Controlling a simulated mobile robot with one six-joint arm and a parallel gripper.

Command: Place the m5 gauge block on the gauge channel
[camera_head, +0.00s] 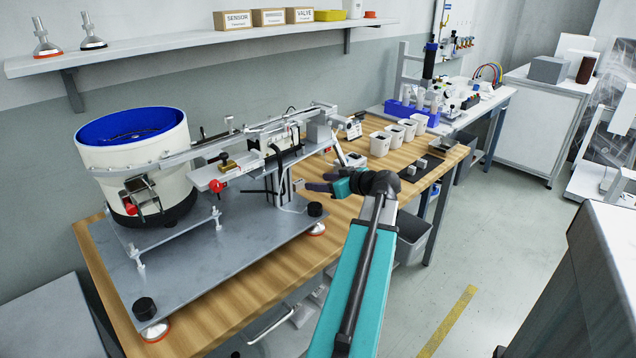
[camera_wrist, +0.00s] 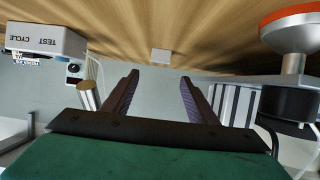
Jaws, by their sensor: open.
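My gripper (camera_head: 312,187) is open and empty, reaching level over the wooden bench beside the feeder's base plate. In the wrist view its two dark fingers (camera_wrist: 158,85) stand wide apart. A small pale grey block (camera_wrist: 160,55) shows beyond the fingertips, roughly centred between them and apart from them. It looks small and plain; I cannot tell whether it is the m5 gauge block. Small grey blocks (camera_head: 420,163) also sit on a dark mat at the right part of the bench. I cannot make out the gauge channel for certain.
The bowl feeder (camera_head: 135,160) and its rail fill the left of the bench. The base plate's black knob (camera_wrist: 290,103) and orange foot (camera_wrist: 290,22) are close at the wrist view's right. A TEST CYCLE box (camera_wrist: 45,40) stands at its left. White bins (camera_head: 380,143) stand behind my gripper.

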